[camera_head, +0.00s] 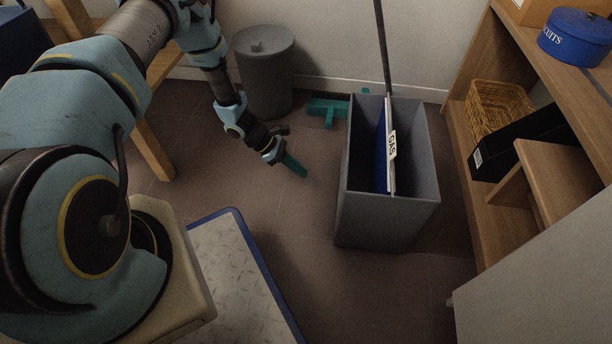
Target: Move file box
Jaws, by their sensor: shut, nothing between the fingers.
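A tall grey open-topped box (375,215) stands on the floor right of centre. It holds upright blue and white folders (391,150), one with a tab reading "GAS". A black file box (515,145) with a small white label sits tilted-looking on the wooden shelf at the right, partly hidden by a wooden piece. I cannot tell which of these is the task's file box. My gripper (296,166) is shut and empty, above the floor to the left of the grey box and apart from it.
A lidded grey bin (265,75) stands at the back wall. A wicker basket (497,103) and blue biscuit tin (577,38) are on the shelving. A blue-edged mat (235,280) lies in front.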

